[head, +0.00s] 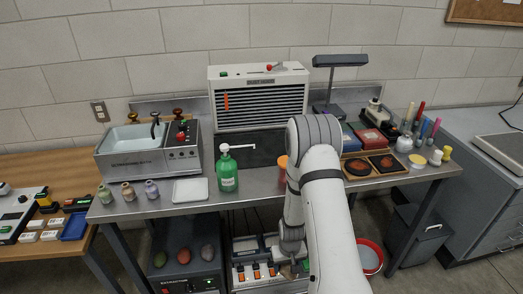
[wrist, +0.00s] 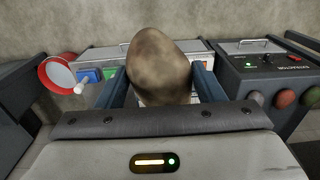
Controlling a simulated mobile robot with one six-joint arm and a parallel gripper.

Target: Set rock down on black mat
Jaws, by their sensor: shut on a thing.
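My gripper (wrist: 160,80) is shut on a brown mottled rock (wrist: 160,60) in the wrist view, with a blue finger on each side of it. In the head view my gripper (head: 291,262) is low, under the bench front, at the lower instrument with orange switches. It is partly hidden by my arm there, and the rock is hard to make out.
A green pump bottle (head: 227,170) and an orange-topped container (head: 282,164) stand near the mat's front. A white tray (head: 190,190) lies left. A dark lower box (head: 185,275) bears three egg-like stones. A red-rimmed bucket (head: 369,257) stands on the floor right.

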